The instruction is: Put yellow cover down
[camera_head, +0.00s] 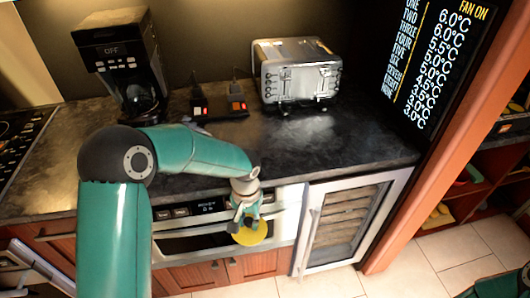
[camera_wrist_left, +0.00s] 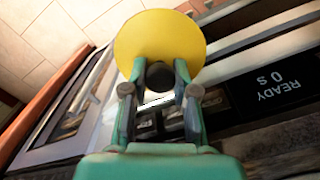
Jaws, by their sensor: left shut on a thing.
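The yellow cover (camera_head: 250,234) is a round disc with a dark knob. My left gripper (camera_head: 245,217) is shut on the cover and holds it in front of the microwave drawer (camera_head: 190,242) below the counter. In the left wrist view the yellow disc (camera_wrist_left: 160,42) is beyond the fingertips, and the dark knob (camera_wrist_left: 160,76) sits between the two fingers (camera_wrist_left: 158,84). The drawer's display (camera_wrist_left: 275,90) reads READY 0 S. My right gripper is not in view; only a bit of teal arm shows at the lower right of the head view.
The dark counter (camera_head: 330,143) has clear room at its middle and right. A coffee maker (camera_head: 120,60) and a toaster (camera_head: 297,72) stand at the back, with small dark devices (camera_head: 217,107) between them. A glass-front cooler (camera_head: 345,222) is right of the drawer.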

